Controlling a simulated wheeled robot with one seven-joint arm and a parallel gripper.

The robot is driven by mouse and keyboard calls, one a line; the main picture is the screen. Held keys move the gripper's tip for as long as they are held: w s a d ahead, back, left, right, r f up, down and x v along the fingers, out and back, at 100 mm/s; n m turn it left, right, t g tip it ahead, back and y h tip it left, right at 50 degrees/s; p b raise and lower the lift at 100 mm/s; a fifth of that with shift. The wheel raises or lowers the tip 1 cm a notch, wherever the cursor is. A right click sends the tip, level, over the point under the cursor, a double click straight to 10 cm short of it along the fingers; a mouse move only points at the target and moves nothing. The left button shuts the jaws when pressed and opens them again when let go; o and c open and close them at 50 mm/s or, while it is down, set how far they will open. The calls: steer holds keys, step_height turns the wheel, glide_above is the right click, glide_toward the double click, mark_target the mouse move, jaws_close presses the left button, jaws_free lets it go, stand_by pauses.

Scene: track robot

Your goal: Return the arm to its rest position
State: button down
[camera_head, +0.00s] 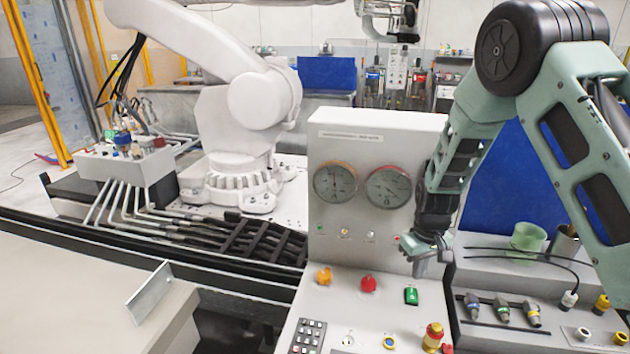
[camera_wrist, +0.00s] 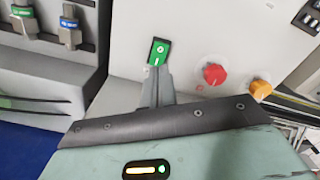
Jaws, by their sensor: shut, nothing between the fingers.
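My arm is green and black and reaches down from the upper right in the head view. My gripper (camera_head: 420,266) hangs over the right part of the control console (camera_head: 340,300), in front of its upright panel. Its fingers are together and hold nothing. In the wrist view my gripper (camera_wrist: 160,85) points at a green rocker switch (camera_wrist: 158,52), its fingertips at or very near the switch's lower edge; I cannot tell if they touch. In the head view the green switch (camera_head: 411,295) is just below the fingers.
Two gauges (camera_head: 335,185) are on the upright panel. A side bench (camera_head: 500,275) with connectors and a green cup (camera_head: 528,237) is at right. A white industrial robot (camera_head: 240,110) stands behind left.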

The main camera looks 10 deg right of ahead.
steer(key=s+a+r+n+y+b, duration=0.1)
steer(key=s+a+r+b, duration=0.3)
steer(key=a, duration=0.4)
steer(key=s+a+r+n+y+b, duration=0.1)
steer(key=s+a+r+n, duration=0.15)
steer(key=s+a, duration=0.5)
steer(key=s+a+r+n+b, duration=0.1)
steer(key=s+a+b, duration=0.1)
steer(key=s, duration=0.7)
steer(key=s+a+r+n+h+b, duration=0.1)
steer(key=s+a+r+n+b, duration=0.1)
steer(key=s, duration=0.7)
steer(key=shift+a+r+b, duration=0.15)
steer(key=shift+a+b, duration=0.2)
steer(key=shift+b, duration=0.1)
